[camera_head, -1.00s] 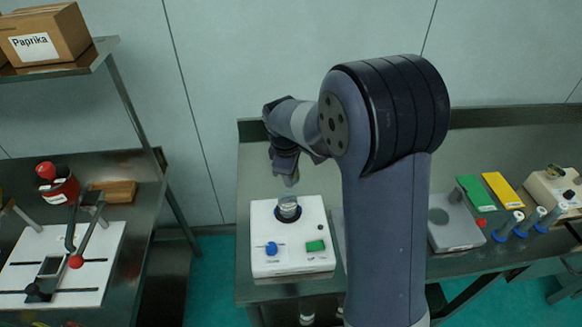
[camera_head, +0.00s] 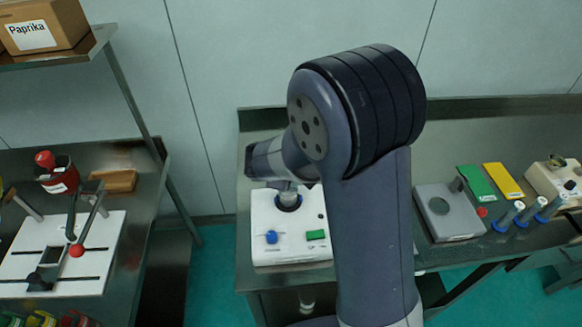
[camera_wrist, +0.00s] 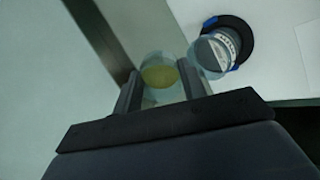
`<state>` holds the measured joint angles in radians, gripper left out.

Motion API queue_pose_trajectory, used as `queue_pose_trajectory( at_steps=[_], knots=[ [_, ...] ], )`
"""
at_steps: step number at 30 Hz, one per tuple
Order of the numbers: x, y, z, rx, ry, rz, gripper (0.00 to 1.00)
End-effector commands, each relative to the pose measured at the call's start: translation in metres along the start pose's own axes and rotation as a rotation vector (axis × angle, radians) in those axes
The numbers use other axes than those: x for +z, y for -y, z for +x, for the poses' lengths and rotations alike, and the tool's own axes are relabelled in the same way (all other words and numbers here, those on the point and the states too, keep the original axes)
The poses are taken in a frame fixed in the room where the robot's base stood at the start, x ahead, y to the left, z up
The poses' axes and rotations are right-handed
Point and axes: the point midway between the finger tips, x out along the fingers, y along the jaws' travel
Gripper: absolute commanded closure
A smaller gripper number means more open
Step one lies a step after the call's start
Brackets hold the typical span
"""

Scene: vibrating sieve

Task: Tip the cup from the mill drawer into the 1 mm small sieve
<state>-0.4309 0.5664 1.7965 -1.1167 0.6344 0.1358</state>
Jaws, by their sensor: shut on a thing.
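My gripper (camera_wrist: 160,83) is shut on a clear cup (camera_wrist: 161,73) that holds a yellowish material, seen between the two fingers in the wrist view. The small sieve (camera_wrist: 210,58) is a clear cylinder with a printed label. It stands in the dark round seat of the white shaker, just right of the cup and apart from it in the picture. In the head view the sieve (camera_head: 289,199) shows just below my wrist. The cup and fingers cannot be made out there. I cannot read the sieve's mesh size.
The white shaker (camera_head: 275,250) has a blue knob and a green button. A grey plate with a round hole (camera_head: 450,222), green and yellow blocks and several blue-based cylinders stand to the right. The mill (camera_head: 60,250) stands on the left bench. A floor gap separates the benches.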

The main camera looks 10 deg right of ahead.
Motion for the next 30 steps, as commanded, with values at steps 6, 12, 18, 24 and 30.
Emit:
queue_pose_trajectory(
  at_steps=[6,12,18,24,30],
  knots=[
    [-0.0007,0.0034,0.0029,0.036,0.004,0.0,0.9],
    [-0.0008,0.0043,0.0028,0.069,0.009,-0.001,0.9],
    [-0.0005,0.005,0.0029,0.103,0.013,0.001,0.9],
    [-0.0009,0.0057,0.0029,0.138,0.019,0.0,0.9],
    [-0.0009,0.0066,0.0032,0.173,0.024,-0.001,0.9]
  ],
)
